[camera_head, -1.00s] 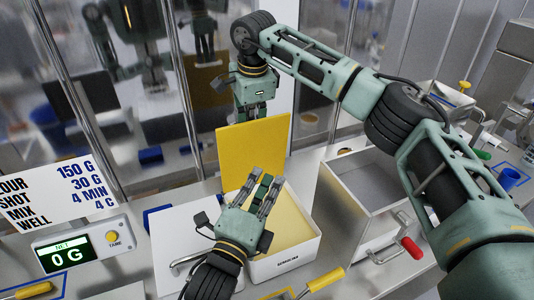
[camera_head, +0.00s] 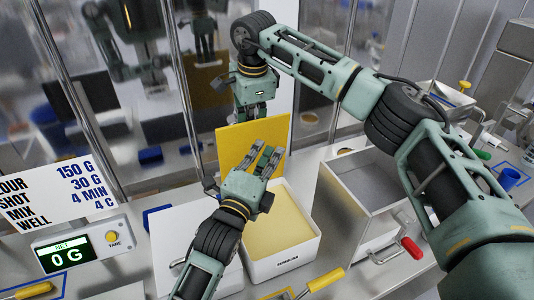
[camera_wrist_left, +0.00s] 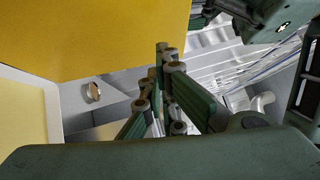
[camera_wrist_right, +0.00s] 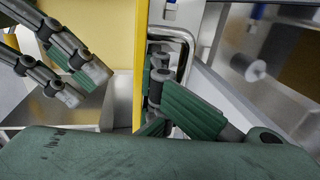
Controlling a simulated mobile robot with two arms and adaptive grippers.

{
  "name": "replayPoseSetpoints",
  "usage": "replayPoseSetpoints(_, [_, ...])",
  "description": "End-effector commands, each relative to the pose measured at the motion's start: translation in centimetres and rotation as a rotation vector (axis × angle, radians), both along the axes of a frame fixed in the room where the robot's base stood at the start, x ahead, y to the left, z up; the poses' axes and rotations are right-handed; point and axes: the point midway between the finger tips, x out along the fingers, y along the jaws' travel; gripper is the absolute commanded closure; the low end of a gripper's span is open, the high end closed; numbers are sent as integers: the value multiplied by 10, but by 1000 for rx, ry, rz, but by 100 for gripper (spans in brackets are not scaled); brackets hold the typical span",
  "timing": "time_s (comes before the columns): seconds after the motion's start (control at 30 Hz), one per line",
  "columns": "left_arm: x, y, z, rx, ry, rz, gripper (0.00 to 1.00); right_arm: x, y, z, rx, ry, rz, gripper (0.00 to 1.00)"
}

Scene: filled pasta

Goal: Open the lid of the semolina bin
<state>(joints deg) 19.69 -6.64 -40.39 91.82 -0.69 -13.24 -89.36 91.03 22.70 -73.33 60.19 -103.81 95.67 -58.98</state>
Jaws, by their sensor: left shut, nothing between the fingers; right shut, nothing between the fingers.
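The semolina bin (camera_head: 268,267) is a white box with its name on the front and pale yellow semolina inside. Its yellow lid (camera_head: 268,129) stands upright at the bin's back edge, so the bin is open. The lid also shows in the left wrist view (camera_wrist_left: 90,35) and edge-on in the right wrist view (camera_wrist_right: 138,60). My left gripper (camera_head: 268,152) is shut and empty, above the bin on the front side of the lid. My right gripper (camera_head: 251,113) is shut and empty, behind the lid, its fingertips partly hidden by it. I cannot tell whether either touches the lid.
An open metal container (camera_head: 385,220) stands to the right, with a red-handled tool (camera_head: 410,248) by it. A scale display (camera_head: 68,252) reads 0 G at the left. A yellow-handled tool (camera_head: 325,280) lies in front of the bin. A glass partition rises behind.

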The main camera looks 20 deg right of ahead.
Motion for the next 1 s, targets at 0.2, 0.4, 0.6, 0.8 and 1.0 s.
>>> replayPoseSetpoints(0.2, [10,1,6,-3,46,1,100,0,0,0,0,-1,0,100])
replayPoseSetpoints(0.4, [10,1,5,-3,49,1,100,0,0,0,0,-1,0,100])
replayPoseSetpoints(0.6, [10,1,5,-4,48,1,100,0,0,0,0,-1,0,100])
replayPoseSetpoints(0.8, [10,1,5,-4,48,1,100,0,0,0,0,-1,0,98])
replayPoseSetpoints(1.0, [10,1,5,-4,48,1,100,0,0,0,0,0,0,80])
